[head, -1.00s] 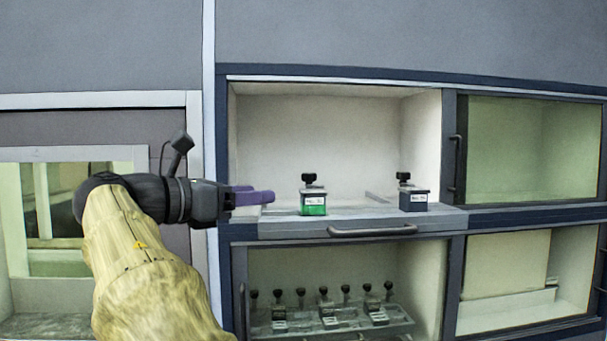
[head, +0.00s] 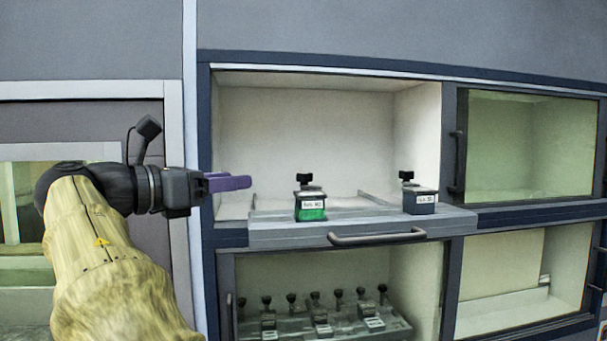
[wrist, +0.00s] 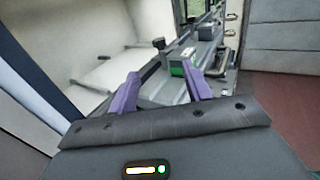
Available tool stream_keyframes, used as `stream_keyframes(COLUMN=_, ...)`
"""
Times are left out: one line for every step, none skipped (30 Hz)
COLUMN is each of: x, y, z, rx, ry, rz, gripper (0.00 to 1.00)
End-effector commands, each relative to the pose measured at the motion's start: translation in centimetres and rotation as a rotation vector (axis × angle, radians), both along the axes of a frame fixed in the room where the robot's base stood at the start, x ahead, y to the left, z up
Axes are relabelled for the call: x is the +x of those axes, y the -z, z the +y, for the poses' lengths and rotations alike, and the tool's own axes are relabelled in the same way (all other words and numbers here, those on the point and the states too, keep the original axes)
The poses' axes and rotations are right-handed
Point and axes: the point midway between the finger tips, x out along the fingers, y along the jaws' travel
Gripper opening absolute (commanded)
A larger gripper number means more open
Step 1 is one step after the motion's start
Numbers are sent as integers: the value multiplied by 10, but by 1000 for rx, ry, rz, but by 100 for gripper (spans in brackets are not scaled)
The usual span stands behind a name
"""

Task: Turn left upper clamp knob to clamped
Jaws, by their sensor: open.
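The left upper clamp has a black T-shaped knob (head: 304,179) on a dark block with a white label and a green front (head: 311,214). It stands on the left part of the upper shelf tray. In the wrist view its green part (wrist: 177,69) shows beyond my fingers, with a black knob (wrist: 159,43) above it. My gripper (head: 230,182) has purple fingers, is open and empty, and points right, left of the clamp at about knob height. In the wrist view the fingers (wrist: 160,74) are spread apart and touch nothing.
A second clamp with a grey block (head: 421,200) stands on the tray's right side. The tray front (head: 290,235) carries a bar handle (head: 377,236). Below, a rack holds several small knobbed clamps (head: 320,318). A glazed door (head: 530,145) is at right. The upper bay's back is empty.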

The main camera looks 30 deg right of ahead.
Motion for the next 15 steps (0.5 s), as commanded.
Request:
stream_keyframes(x=1, y=0, z=-3, rx=0, ry=1, rz=1, gripper=50)
stream_keyframes(x=1, y=-1, z=-5, rx=0, ry=1, rz=1, gripper=50)
stream_keyframes(x=2, y=-1, z=-9, rx=0, ry=1, rz=0, gripper=50)
stream_keyframes(x=3, y=-1, z=-12, rx=0, ry=0, rz=0, gripper=50)
stream_keyframes(x=4, y=-1, z=-15, rx=0, ry=0, rz=0, gripper=50)
stream_keyframes(x=5, y=-1, z=-21, rx=1, ry=1, rz=1, gripper=50)
stream_keyframes(x=6, y=-1, z=-26, rx=1, ry=1, rz=1, gripper=50)
stream_keyframes(x=7, y=-2, z=-31, rx=1, ry=1, rz=1, gripper=50)
stream_keyframes(x=9, y=-2, z=-38, rx=1, ry=2, rz=1, gripper=50)
stream_keyframes(x=11, y=-2, z=-43, rx=1, ry=1, rz=1, gripper=50)
stream_keyframes(x=12, y=-2, z=-48, rx=1, ry=1, rz=0, gripper=50)
stream_keyframes(x=14, y=-2, z=-55, rx=1, ry=1, rz=1, gripper=50)
stream_keyframes(x=15, y=-2, z=-60, rx=0, ry=1, rz=2, gripper=50)
stream_keyframes(x=16, y=-2, z=-64, rx=0, ry=0, rz=2, gripper=50)
stream_keyframes(x=18, y=-2, z=-71, rx=1, ry=-1, rz=1, gripper=50)
